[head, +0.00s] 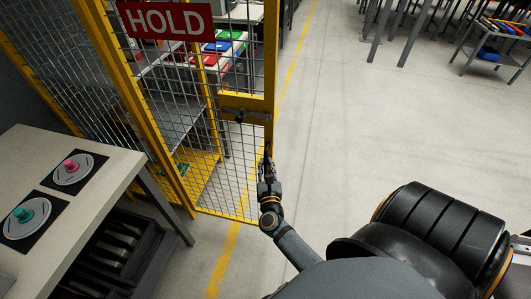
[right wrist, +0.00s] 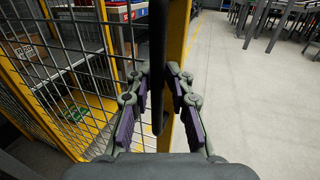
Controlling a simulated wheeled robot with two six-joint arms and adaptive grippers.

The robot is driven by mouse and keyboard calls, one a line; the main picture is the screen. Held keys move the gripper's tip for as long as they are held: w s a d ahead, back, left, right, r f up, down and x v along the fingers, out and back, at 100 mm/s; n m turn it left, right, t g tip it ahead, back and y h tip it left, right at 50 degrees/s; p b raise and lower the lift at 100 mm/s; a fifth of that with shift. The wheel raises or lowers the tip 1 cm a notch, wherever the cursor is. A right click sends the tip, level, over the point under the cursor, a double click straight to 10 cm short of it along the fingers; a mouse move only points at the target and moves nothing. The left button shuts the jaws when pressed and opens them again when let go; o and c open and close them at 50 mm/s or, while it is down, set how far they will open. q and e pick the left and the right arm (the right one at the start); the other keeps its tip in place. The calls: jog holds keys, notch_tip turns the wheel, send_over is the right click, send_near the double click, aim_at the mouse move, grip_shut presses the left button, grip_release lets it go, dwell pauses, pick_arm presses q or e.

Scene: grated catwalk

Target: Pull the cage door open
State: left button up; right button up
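The cage door (head: 243,165) is a yellow-framed wire mesh panel with a red HOLD sign (head: 166,20) near its top. Its yellow edge post (head: 271,60) stands upright, with a dark latch part (head: 238,115) on the crossbar. My right gripper (head: 266,160) is at this post, low on the door. In the right wrist view, a black upright handle (right wrist: 158,60) stands in front of the yellow post (right wrist: 177,40). My right fingertips (right wrist: 158,72) close in on both sides of the handle, with no clear gap showing. My left gripper is out of view.
Shelves with coloured bins (head: 222,47) are behind the mesh. The floor (head: 360,130) right of the door is clear. Tables (head: 410,25) stand far back right.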

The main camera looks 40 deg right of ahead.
jog(key=shift+o, duration=1.1)
jog(key=shift+s+a, duration=0.1)
jog(key=shift+s, duration=0.05)
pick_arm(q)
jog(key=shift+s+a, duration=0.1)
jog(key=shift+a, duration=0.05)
pick_arm(e)
jog(key=v, duration=0.7)
jog(key=shift+s, duration=0.1)
